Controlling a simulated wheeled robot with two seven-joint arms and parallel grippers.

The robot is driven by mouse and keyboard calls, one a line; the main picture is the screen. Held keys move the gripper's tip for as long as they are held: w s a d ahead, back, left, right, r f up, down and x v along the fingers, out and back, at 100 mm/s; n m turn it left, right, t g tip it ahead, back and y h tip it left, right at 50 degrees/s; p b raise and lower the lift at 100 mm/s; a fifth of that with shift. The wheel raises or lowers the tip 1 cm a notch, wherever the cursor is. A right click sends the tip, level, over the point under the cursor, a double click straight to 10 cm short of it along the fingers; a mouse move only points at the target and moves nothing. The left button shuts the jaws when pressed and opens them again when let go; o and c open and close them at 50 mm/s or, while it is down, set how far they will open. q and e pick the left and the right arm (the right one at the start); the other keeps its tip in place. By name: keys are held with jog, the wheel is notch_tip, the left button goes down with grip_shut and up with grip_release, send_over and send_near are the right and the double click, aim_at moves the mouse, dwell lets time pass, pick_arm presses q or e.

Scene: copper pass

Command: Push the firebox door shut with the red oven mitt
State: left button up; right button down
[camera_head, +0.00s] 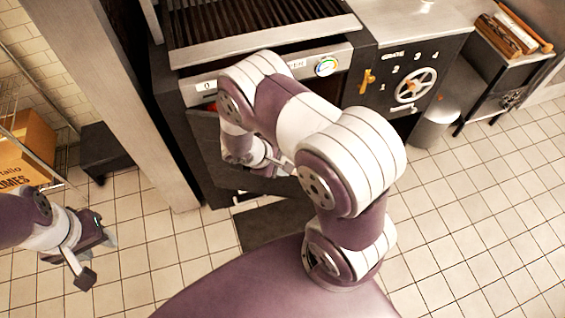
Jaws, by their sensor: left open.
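The firebox door (203,146) is a dark panel on the front of the grill oven. It appears to hang open, tilted out below the control strip, with a light handle (246,197) near its lower edge. My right arm crosses in front of it and hides much of it. My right gripper (270,163) is by the door, mostly behind my own arm; its jaws are not clear. I cannot make out the red oven mitt; only a small red patch shows at the opening's upper left. My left gripper (97,257) is open and empty over the floor at the left.
The grill oven's front (325,66) has a coloured gauge. A cabinet with a handwheel (416,86) and a grey bin (436,124) stand right of it. A post (125,95), cardboard box (25,150) and black stool (104,148) are at left. Tiled floor is clear at right.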

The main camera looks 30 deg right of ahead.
jog(key=shift+w+d+b, duration=0.65)
jog(key=shift+w+d, duration=1.05)
jog(key=shift+w, duration=0.2)
jog(key=shift+w+d+b, duration=0.2)
jog(key=shift+w+d, duration=0.2)
jog(key=shift+w, duration=0.35)
jog(key=shift+w+d+b, duration=0.25)
jog(key=shift+w+d, duration=0.2)
jog(key=shift+w, duration=0.25)
jog(key=shift+w+d+b, duration=0.2)
jog(key=shift+w+d, duration=0.2)
jog(key=shift+w, duration=0.35)
jog(key=shift+s+a, duration=0.2)
jog(key=shift+s, duration=0.6)
jog(key=shift+s+a, duration=0.15)
jog(key=shift+s, duration=0.6)
jog(key=shift+s+a, duration=0.2)
jog(key=shift+s, duration=0.6)
